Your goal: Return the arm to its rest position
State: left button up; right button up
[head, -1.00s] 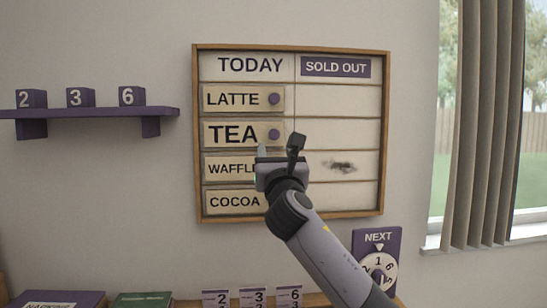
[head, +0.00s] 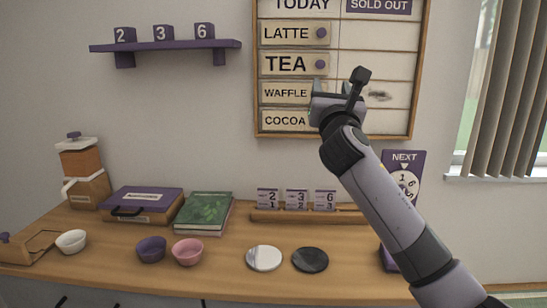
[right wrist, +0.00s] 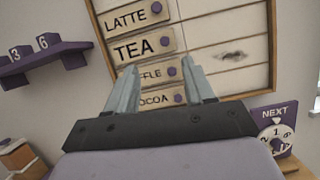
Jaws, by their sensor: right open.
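My right arm reaches up from the lower right in the head view. Its gripper (head: 338,92) is in front of the menu board (head: 375,120), over the right ends of the WAFFLE and COCOA plates. In the right wrist view the gripper's two fingers (right wrist: 160,88) stand apart with nothing between them. The board hangs on the wall with LATTE, TEA, WAFFLE (head: 284,93) and COCOA (head: 284,120) plates in its left column. A dark smudge (right wrist: 231,56) marks the right column. My left gripper is not in view.
The counter (head: 220,265) below holds bowls, round discs, a green book (head: 204,212), a purple box (head: 142,203) and a rack of number cards (head: 297,214). A NEXT dial (head: 404,178) stands near my right forearm. A purple shelf (head: 165,46) is on the wall.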

jog(key=s+d+f+m+g, duration=0.3)
jog(key=s+f+m, duration=0.25)
jog(key=f, duration=0.65)
jog(key=s+d+f+m+g, duration=0.2)
jog(key=s+f+m+g, duration=0.35)
jog(key=f, duration=0.75)
jog(key=s+d+f+m+g, duration=0.25)
jog(key=f+m, duration=0.45)
jog(key=f, duration=0.5)
jog(key=s+d+f+m+g+y, duration=0.1)
jog(key=s+f+m+g, duration=0.3)
jog(key=s, duration=0.7)
jog(key=s+d+f+m+g, duration=0.15)
jog(key=s+f+m, duration=0.35)
jog(key=s, duration=0.6)
jog(key=s+d+f+m+g+y, duration=0.1)
jog(key=s+d+f+m+g, duration=0.3)
jog(key=s, duration=0.7)
jog(key=w+a+f+t+y, duration=0.1)
jog(key=w+a+f+t, duration=0.4)
jog(key=w+f+t, duration=0.2)
jog(key=shift+a+f+m+t+y+p, duration=0.25)
jog(key=shift+m+t+y+p, duration=0.2)
jog(key=shift+t, duration=0.4)
